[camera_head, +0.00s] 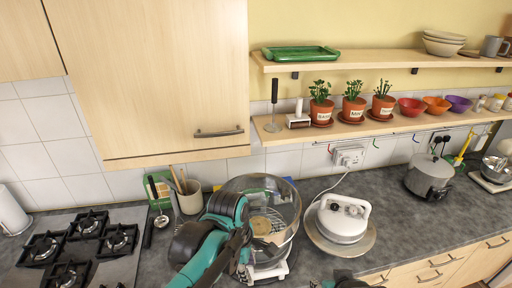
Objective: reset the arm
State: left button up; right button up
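My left arm, teal and black, comes up from the bottom edge in the head view. Its dark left gripper (240,250) is in front of the left side of a large clear glass bowl (285,200). The arm covers the gripper's fingers in part, so I cannot tell whether they are open or touch the bowl. A dark piece that seems to be my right gripper (346,281) just shows at the bottom edge, right of the bowl; its fingers cannot be made out.
The bowl stands on a white base (272,272). A white appliance lid (343,217) lies to its right. A gas hob (85,240) and a utensil pot (190,198) are left. A grey cooker (428,178) stands far right. Grey counter (400,235) is free before it. Shelves (380,125) hold potted herbs.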

pick_arm(q)
jog(key=s+a+f+m+t+b, duration=0.2)
jog(key=a+f+m+t+b, duration=0.1)
jog(key=a+f+m+b, duration=0.5)
jog(key=s+a+f+m+t+y+b, duration=0.1)
jog(key=s+a+f+m+t+b, duration=0.2)
jog(key=a+f+m+b, duration=0.4)
notch_tip(320, 180, down, 8)
jog(key=b, duration=0.7)
jog(key=shift+s+a+f+m+y+b, duration=0.15)
jog(key=shift+a+f+m+y+b, duration=0.15)
jog(key=shift+a+m, duration=0.1)
